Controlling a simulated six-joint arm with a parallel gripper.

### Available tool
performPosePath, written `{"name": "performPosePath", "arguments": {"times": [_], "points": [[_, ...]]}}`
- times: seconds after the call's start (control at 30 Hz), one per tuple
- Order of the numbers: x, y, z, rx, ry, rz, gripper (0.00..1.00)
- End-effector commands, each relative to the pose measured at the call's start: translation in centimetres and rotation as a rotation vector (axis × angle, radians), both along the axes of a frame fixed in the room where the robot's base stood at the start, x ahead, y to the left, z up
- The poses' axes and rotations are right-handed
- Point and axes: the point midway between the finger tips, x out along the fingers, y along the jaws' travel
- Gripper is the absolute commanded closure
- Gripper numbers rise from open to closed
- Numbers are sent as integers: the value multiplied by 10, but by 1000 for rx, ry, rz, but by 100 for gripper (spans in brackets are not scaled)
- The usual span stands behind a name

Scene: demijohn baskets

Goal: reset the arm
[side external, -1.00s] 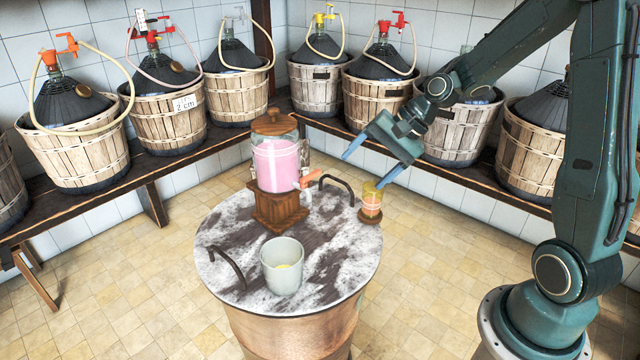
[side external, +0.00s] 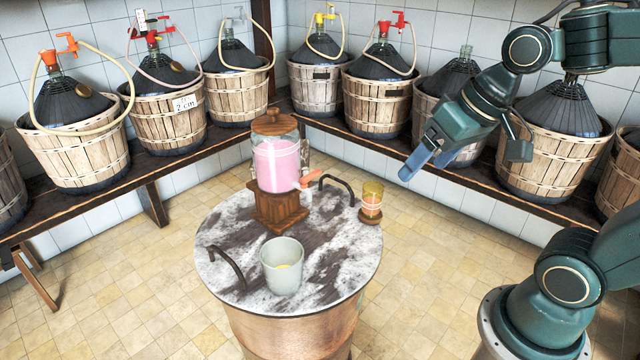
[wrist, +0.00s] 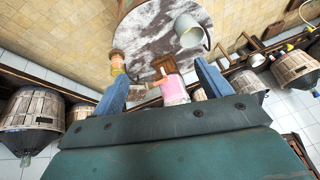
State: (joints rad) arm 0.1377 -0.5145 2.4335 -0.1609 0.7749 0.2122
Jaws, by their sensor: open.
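My gripper (side external: 428,163) is open and empty in the side view. It hangs in the air to the right of the round table, in front of the demijohn baskets on the right. In the wrist view its two blue fingers (wrist: 165,92) stand apart with nothing held between them. My gripper is apart from the glass.
Several basketed demijohns (side external: 376,105) line the wall benches (side external: 420,160). The tiled floor (side external: 440,250) is clear.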

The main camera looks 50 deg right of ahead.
Motion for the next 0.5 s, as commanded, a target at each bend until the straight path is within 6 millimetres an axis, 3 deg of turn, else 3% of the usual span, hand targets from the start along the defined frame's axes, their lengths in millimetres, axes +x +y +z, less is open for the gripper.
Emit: {"name": "performPosePath", "arguments": {"times": [0.23,0.5], "points": [[-41,1,9,-110,-36,127,23],[-57,0,10,-150,-46,175,23]]}}
